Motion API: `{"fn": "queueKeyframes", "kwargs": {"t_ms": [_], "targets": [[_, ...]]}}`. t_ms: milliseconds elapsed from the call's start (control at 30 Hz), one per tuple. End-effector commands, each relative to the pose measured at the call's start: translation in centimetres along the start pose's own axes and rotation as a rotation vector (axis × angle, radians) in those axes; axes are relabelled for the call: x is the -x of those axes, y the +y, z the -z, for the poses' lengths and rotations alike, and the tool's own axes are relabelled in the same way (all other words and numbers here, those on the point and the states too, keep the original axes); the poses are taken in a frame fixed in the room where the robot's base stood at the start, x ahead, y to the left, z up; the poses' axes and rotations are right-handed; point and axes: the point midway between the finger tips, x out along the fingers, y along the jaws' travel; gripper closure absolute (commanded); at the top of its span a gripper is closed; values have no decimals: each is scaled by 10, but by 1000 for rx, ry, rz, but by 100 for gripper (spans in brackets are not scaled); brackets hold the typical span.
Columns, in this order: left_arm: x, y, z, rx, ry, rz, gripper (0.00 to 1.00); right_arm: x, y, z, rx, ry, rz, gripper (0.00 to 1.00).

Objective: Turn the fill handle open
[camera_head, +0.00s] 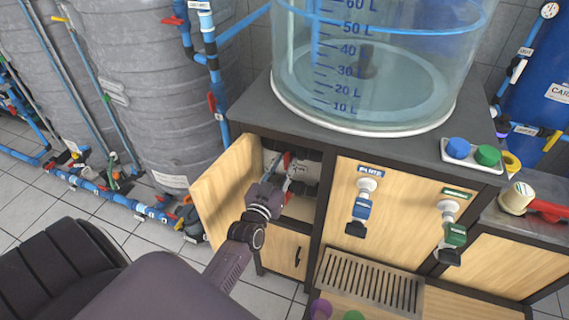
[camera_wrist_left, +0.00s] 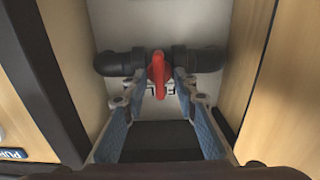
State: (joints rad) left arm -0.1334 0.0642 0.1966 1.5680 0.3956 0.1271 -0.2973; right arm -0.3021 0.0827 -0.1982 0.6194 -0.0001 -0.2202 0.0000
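The fill handle is a red lever (camera_wrist_left: 157,70) on a black pipe (camera_wrist_left: 118,63) inside an open cupboard under the tank. In the left wrist view it stands upright, roughly across the horizontal pipe. In the head view a bit of the red handle (camera_head: 286,160) shows past my fingers. My left gripper (camera_head: 279,172) reaches into the cupboard opening. Its fingers (camera_wrist_left: 160,92) are spread, one on each side of the handle, with visible gaps. Contact with the handle cannot be made out. My right gripper is not in view.
The cupboard's wooden door (camera_head: 226,195) stands open on the left. The cupboard walls are close on both sides. A clear tank (camera_head: 375,75) stands on the counter above. A blue tap (camera_head: 361,208) and a green tap (camera_head: 454,236) stick out to the right, above a drip grate (camera_head: 368,285).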

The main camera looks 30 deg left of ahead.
Motion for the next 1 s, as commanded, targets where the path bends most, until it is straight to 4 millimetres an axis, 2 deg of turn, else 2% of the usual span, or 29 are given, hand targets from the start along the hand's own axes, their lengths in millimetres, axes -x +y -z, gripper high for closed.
{"fn": "queueKeyframes", "kwargs": {"t_ms": [133, 367, 767, 1000], "targets": [[0, 0, 0, 0, 0, 0, 75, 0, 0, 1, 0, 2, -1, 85], [0, 0, 0, 0, 0, 0, 100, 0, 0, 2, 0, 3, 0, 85], [0, 0, 0, 29, 0, 0, 100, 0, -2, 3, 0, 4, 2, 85], [0, -1, 0, 154, 0, 0, 100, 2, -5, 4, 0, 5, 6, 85]]}}
